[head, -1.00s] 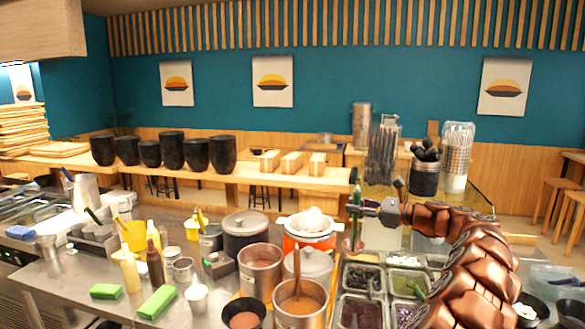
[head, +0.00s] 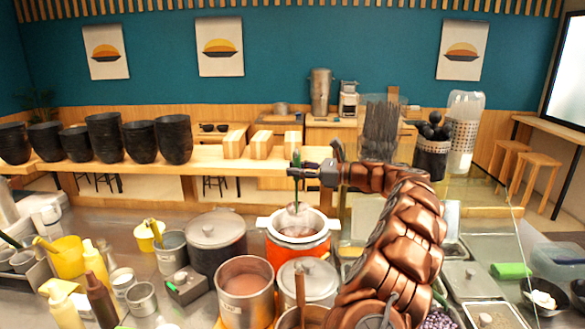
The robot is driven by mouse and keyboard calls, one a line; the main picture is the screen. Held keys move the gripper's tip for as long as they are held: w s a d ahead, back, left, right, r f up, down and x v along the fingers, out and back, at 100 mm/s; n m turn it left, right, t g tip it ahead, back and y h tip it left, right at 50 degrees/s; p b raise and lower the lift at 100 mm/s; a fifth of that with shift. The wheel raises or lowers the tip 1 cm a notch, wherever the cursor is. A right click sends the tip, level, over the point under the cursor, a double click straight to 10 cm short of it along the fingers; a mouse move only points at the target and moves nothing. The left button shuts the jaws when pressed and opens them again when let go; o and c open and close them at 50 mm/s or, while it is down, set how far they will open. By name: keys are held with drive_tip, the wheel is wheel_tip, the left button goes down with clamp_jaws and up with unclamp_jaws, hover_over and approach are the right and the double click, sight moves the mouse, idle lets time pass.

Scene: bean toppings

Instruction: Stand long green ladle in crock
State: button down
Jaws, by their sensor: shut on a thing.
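My gripper (head: 297,171) is shut on the long green ladle (head: 295,162), around its handle. The ladle hangs nearly upright. Its lower end shows in front of or over the orange pot (head: 297,245) with a white rim; I cannot tell whether it touches the pot or its contents. A dark, perforated-looking holder (head: 432,160) with black round-ended utensils stands at the back right, right of my gripper. It may be the crock, but I cannot tell for sure.
A lidded dark pot (head: 216,245), an open steel pot (head: 246,290) and a lidded steel pot (head: 308,283) crowd the counter near the orange pot. Black bowl stacks (head: 104,137) line the back shelf. A clear cup stack (head: 463,130) stands beside the holder. Topping trays lie at right.

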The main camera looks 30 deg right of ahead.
drive_tip(key=shift+s+d+f+b, duration=0.1)
drive_tip(key=shift+f+b, duration=2.05)
drive_tip(key=shift+f, duration=1.65)
drive_tip(key=shift+d+f+b, duration=0.1)
drive_tip(key=shift+f+b, duration=2)
drive_tip(key=shift+f, duration=1.7)
drive_tip(key=shift+s+a, duration=0.15)
drive_tip(key=shift+s+a+f+b, duration=0.1)
drive_tip(key=shift+s+a+b, duration=0.1)
drive_tip(key=shift+s+a, duration=0.3)
drive_tip(key=shift+s+a+f+b, duration=0.15)
drive_tip(key=shift+s+a, duration=0.1)
drive_tip(key=shift+s, duration=0.45)
drive_tip(key=c, duration=0.9)
unclamp_jaws()
drive_tip(key=shift+o, duration=0.2)
drive_tip(key=shift+r, duration=0.1)
